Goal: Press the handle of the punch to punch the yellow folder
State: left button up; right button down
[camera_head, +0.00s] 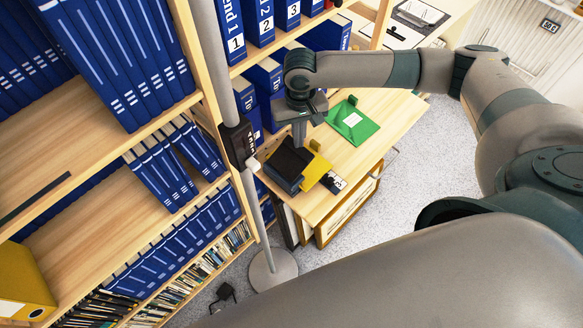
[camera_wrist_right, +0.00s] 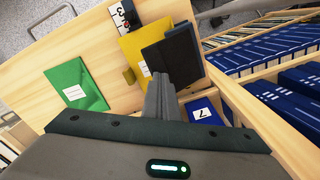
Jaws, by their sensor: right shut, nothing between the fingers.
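The black punch (camera_head: 287,163) stands on the wooden desk, with the yellow folder (camera_head: 315,172) beside it. In the wrist view the dark punch (camera_wrist_right: 180,55) lies against the yellow folder (camera_wrist_right: 133,47), seemingly over its edge; how far the folder sits inside is hidden. My right gripper (camera_head: 299,136) points down, shut and empty, at the punch's far side in the head view. In the wrist view its closed fingers (camera_wrist_right: 161,82) overlap the punch's near edge. I cannot tell whether they touch the handle. My left gripper is not in view.
A green folder (camera_head: 353,122) lies farther along the desk (camera_head: 382,122). A small black-and-white item (camera_head: 334,182) lies by the desk edge. Shelves of blue binders (camera_head: 262,78) stand close behind the punch. A grey pole (camera_head: 212,65) rises to the left. Bare desk surrounds the green folder.

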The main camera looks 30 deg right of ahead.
jog(key=shift+f, duration=0.15)
dwell(0.3)
jog(key=shift+s+a+f+b, duration=0.15)
jog(key=shift+f+b, duration=0.35)
jog(key=shift+f, duration=1.65)
jog(key=shift+r, duration=0.1)
notch_tip(320, 180, up, 4)
jog(key=p, duration=0.4)
jog(key=r+p, duration=0.1)
jog(key=p, duration=0.1)
jog(key=shift+w+d+r+p, duration=0.2)
jog(key=shift+r+p, duration=0.1)
jog(key=shift+r, duration=0.1)
notch_tip(320, 180, up, 3)
jog(key=p, duration=0.3)
jog(key=shift+r+p, duration=0.15)
jog(key=shift+p, duration=0.25)
jog(key=shift+s, duration=0.15)
